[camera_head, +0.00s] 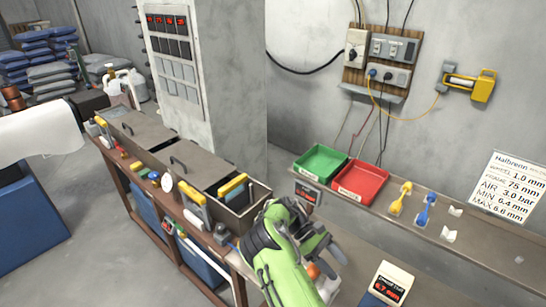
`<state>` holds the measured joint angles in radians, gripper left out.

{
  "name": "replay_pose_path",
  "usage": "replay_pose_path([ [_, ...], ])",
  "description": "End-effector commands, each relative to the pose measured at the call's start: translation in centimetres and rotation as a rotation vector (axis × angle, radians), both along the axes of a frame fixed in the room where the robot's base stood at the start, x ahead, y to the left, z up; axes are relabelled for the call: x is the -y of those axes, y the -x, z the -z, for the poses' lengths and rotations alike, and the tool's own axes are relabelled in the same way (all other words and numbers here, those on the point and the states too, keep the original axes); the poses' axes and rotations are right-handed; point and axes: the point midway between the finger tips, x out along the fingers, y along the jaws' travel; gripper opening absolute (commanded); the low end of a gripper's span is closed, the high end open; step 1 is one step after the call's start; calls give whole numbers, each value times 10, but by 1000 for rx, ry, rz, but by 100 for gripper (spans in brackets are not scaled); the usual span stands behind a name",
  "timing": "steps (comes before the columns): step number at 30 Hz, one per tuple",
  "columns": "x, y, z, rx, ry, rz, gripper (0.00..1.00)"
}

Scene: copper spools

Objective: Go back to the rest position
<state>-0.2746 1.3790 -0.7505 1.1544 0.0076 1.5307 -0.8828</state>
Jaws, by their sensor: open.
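My green and black gripper (322,250) is low in the middle of the head view, over the near end of the bench, to the right of the open metal box. Its dark fingers point to the lower right and are open. An orange and white item shows just below the fingers, partly hidden by them. I cannot tell whether the fingers touch it. A device with a red number display (392,285) stands to the right of the gripper, apart from it.
A green tray (297,164) and a red tray (383,183) sit on the wall shelf (490,249), with yellow and blue holders to their right. Metal boxes (134,137) line the bench at left. A concrete pillar (232,80) stands behind. Open floor shows at lower left.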

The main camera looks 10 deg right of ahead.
Motion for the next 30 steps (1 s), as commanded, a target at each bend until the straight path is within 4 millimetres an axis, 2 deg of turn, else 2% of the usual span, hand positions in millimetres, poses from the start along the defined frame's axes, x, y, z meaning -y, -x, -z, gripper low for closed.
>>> replay_pose_path([
  [2,-1,-1,-6,31,-10,17,55],
  [5,-7,-1,-26,138,-53,78,55],
  [8,-17,4,-54,293,-116,165,55],
  [14,-48,29,-114,601,-249,316,55],
  [18,-73,59,-153,811,-337,392,55],
  [22,-96,97,-180,1000,-405,440,55],
  [26,-117,141,-194,1190,-454,469,55],
  [30,-134,183,-193,1377,-479,486,55],
])
